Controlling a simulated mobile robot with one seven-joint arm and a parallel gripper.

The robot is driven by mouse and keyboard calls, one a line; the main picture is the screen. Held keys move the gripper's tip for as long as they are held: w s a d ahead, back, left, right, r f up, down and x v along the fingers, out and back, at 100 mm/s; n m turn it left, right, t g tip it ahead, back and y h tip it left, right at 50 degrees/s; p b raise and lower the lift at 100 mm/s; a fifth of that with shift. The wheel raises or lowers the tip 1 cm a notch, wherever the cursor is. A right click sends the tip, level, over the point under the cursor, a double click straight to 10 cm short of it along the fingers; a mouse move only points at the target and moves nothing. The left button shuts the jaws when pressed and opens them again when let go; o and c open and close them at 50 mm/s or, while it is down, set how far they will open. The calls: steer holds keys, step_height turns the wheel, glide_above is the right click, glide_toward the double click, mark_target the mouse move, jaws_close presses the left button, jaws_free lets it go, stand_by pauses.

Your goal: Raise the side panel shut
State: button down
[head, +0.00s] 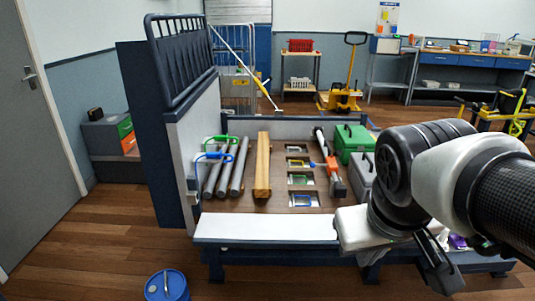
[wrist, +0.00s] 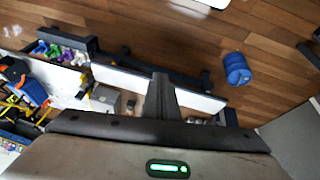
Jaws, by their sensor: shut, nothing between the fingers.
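The side panel (head: 270,228) is the long white-faced panel with a dark blue edge along the near side of the flatbed. It is folded down, its white face turned up. In the wrist view the white panel (wrist: 125,82) runs behind my fingers. My gripper (head: 446,281) is in front of the bed's near side, to the right, partly hidden behind my own arm links. In the wrist view its dark fingers (wrist: 160,80) are together with nothing between them. They overlap the panel in that picture; I cannot tell whether they touch it.
The bed holds grey pipes (head: 226,166), a wooden beam (head: 262,165), a green case (head: 353,142) and a grey case (head: 361,173). A tall headboard (head: 197,130) stands at its left end. A blue drum (head: 167,287) stands on the floor at front left. Wooden floor in front is otherwise open.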

steer(key=w+d+f+n+g+h+p, duration=0.1)
steer(key=w+d+f+n+g+h, duration=0.2)
steer(key=w, duration=0.5)
steer(key=w+a+f+n+t+h+p, duration=0.1)
steer(key=w+a+f+n+t+h, duration=0.1)
steer(key=w+a+f+n, duration=0.3)
steer(key=w+a+f+n+t+h, duration=0.1)
steer(key=w+f+n+t+h, duration=0.2)
steer(key=w, duration=0.5)
steer(key=w+a+f+n+t+h+p, duration=0.1)
steer(key=w+a+f+n, duration=0.3)
steer(key=w+n, duration=0.15)
steer(key=w+a+f+n+t+y, duration=0.3)
steer(key=w+a+f+n+t, duration=0.15)
steer(key=a+f+n, duration=0.55)
steer(key=s+a+f+n+t+y+p, duration=0.1)
steer(key=s+a+f+n+y, duration=0.25)
steer(key=a+f, duration=0.4)
steer(key=s+a+f+n+t+y, duration=0.15)
steer(key=a+f+n+y, duration=0.3)
steer(key=f, duration=0.55)
steer(key=w+f+h+b, duration=0.1)
steer(key=w+f+b, duration=0.25)
steer(key=w, duration=0.65)
steer(key=shift+s+a+r+p, duration=0.15)
steer(key=shift+s+r, duration=0.1)
steer(key=shift+r, duration=0.75)
steer(key=shift+s+a+r+p, duration=0.1)
steer(key=shift+s+r+p, duration=0.1)
steer(key=shift+r, duration=0.8)
